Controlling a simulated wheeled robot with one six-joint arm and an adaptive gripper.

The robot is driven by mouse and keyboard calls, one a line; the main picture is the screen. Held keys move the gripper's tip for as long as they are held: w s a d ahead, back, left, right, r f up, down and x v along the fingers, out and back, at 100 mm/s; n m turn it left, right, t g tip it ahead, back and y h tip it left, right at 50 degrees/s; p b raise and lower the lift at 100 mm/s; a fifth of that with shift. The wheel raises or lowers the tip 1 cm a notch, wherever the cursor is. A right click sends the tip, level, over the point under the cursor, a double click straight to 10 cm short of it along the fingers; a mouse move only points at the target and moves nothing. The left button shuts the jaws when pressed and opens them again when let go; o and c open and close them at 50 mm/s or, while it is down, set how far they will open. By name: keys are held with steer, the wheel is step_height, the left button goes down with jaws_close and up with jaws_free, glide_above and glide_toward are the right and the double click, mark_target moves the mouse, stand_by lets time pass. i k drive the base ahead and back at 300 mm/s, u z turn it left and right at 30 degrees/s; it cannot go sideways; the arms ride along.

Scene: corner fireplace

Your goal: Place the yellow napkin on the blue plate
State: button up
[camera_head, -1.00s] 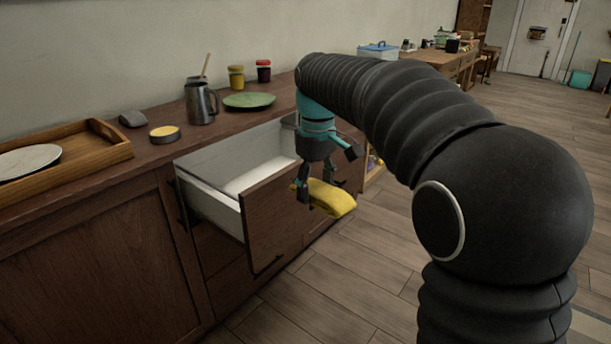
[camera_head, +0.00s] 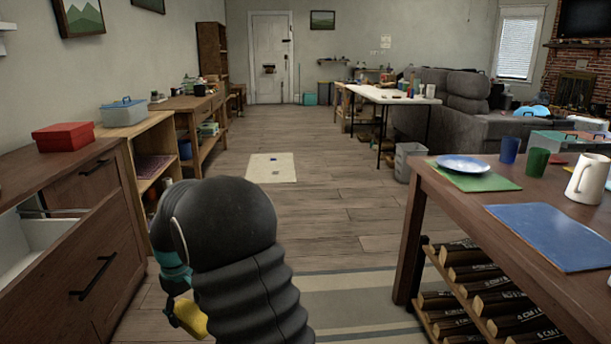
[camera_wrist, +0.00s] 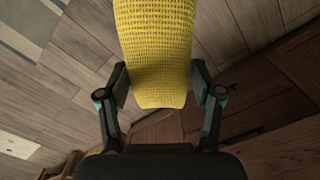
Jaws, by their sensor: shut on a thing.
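The yellow napkin (camera_wrist: 155,50) is folded and held between the two fingers of my gripper (camera_wrist: 158,85) in the wrist view, above the wooden floor. In the head view part of the yellow napkin (camera_head: 190,318) shows at the lower left, and my arm hides most of my gripper (camera_head: 172,300). The blue plate (camera_head: 463,164) lies on a green placemat (camera_head: 480,181) at the far left end of the wooden table on the right. My gripper and the napkin are well away from it, to the left and lower in the picture.
The wooden table (camera_head: 450,200) also bears a blue cup (camera_head: 510,150), a green cup (camera_head: 537,162), a white pitcher (camera_head: 587,180) and a blue placemat (camera_head: 550,236). A bottle rack (camera_head: 432,318) is below. An open drawer (camera_head: 75,262) juts out at left. Floor between is clear.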

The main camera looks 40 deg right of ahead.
mark_target(462, 163)
steer(key=z, duration=0.15)
steer(key=i, duration=2.15)
steer(key=z, duration=3.1)
